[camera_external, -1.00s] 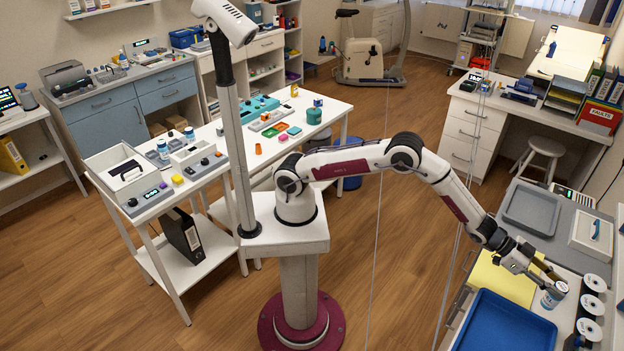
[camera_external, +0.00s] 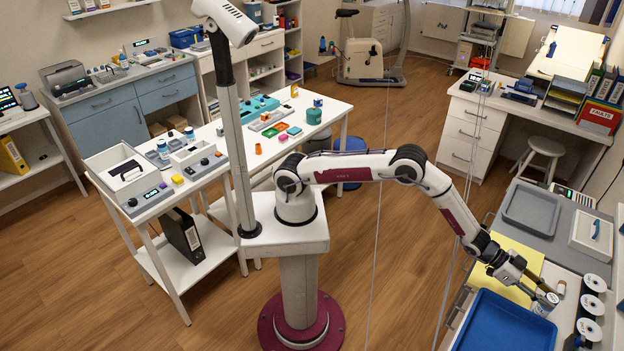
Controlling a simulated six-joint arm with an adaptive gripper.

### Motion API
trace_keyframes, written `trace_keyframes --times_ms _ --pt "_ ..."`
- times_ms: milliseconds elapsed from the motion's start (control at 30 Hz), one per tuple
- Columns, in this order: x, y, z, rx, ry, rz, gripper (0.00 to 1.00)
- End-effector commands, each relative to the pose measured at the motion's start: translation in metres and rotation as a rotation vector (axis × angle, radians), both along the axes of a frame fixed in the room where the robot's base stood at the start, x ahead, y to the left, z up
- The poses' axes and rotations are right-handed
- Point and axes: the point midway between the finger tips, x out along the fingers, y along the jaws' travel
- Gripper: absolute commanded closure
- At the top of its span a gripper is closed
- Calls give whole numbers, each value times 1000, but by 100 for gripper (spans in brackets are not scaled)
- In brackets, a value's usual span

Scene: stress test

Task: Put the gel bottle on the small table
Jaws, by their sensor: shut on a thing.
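My gripper (camera_external: 541,291) is at the lower right, low over the right-hand counter (camera_external: 566,267). Its fingers are closed at a small white bottle with a blue band (camera_external: 544,304), which looks like the gel bottle. The fingers hide part of it, and I cannot tell whether it touches the counter. A small pale round thing (camera_external: 559,287) is just right of the fingers. A small white table (camera_external: 150,207) with a lower shelf stands at the left; I cannot tell whether it is the small table meant.
A blue tray (camera_external: 497,325) lies in front of my gripper, and a yellow sheet (camera_external: 520,258) behind it. Several white discs (camera_external: 592,307) line the counter's right side. A grey tray (camera_external: 532,208) is farther back. The wooden floor (camera_external: 400,270) in the middle is clear.

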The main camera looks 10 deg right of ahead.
Motion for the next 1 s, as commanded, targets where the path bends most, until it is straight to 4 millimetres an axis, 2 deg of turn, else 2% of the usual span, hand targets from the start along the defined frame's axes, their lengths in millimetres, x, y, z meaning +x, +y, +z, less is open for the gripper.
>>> trace_keyframes --times_ms 100,567,600,633,1000 --pt "0 0 -7 -1 1 0 100" --pt "0 0 -10 -1 1 0 100" --pt "0 0 -10 0 0 0 62" --pt "0 0 -10 0 0 0 55" --pt "0 0 -10 0 0 0 55"
